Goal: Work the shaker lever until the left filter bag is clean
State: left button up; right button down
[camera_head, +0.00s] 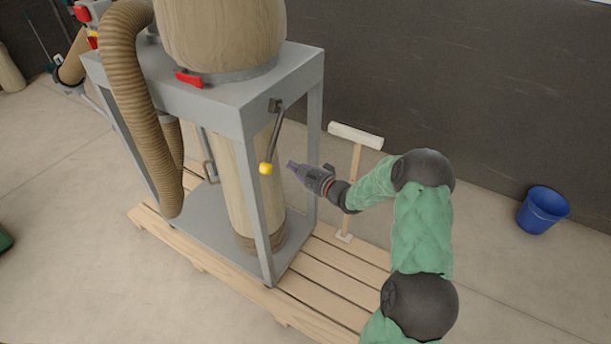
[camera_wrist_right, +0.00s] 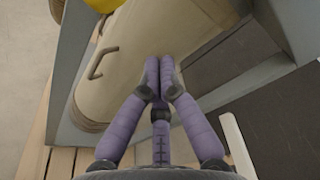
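The shaker lever (camera_head: 273,140) hangs from the upper side of a grey steel frame and ends in a yellow knob (camera_head: 265,168). The knob also shows at the top edge of the right wrist view (camera_wrist_right: 106,4). A tan cloth filter bag (camera_head: 222,32) stands on the frame, its top cut off; I cannot tell whether it is the left one. My right gripper (camera_head: 290,165) is just right of the knob, apart from it. Its purple fingers (camera_wrist_right: 161,68) are drawn together with nothing between them. My left gripper is out of view.
The grey frame (camera_head: 259,205) stands on a wooden pallet (camera_head: 325,275) and holds a lower tan bag (camera_head: 238,185). A ribbed hose (camera_head: 125,70) hangs at left. A T-shaped wooden tool (camera_head: 355,137) stands behind my right arm. A blue bucket (camera_head: 541,209) is far right.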

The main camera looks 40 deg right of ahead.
aim_at(270, 169)
jog(key=shift+w+a+r, duration=0.15)
jog(key=shift+a+r, duration=0.05)
jog(key=shift+a, duration=0.45)
jog(key=shift+w+a+r, duration=0.2)
jog(key=shift+a, duration=0.45)
jog(key=shift+w+a+r, duration=0.15)
jog(key=shift+a+r, duration=0.05)
jog(key=shift+a, duration=0.45)
jog(key=shift+r, duration=0.1)
jog(key=a+r+m+p, duration=0.1)
jog(key=p, duration=0.2)
jog(key=s+a+r+m+p, duration=0.1)
jog(key=a+r+p, duration=0.1)
jog(key=p, duration=0.1)
jog(key=s+a+r+m+g+p, duration=0.1)
jog(key=a+p, duration=0.1)
jog(key=p, duration=0.2)
jog(key=shift+r+m+y, duration=0.15)
jog(key=shift+m+y, duration=0.15)
jog(key=shift+s+a+r+p, duration=0.1)
jog(key=shift+s+a+p, duration=0.05)
jog(key=shift+a+p, duration=0.15)
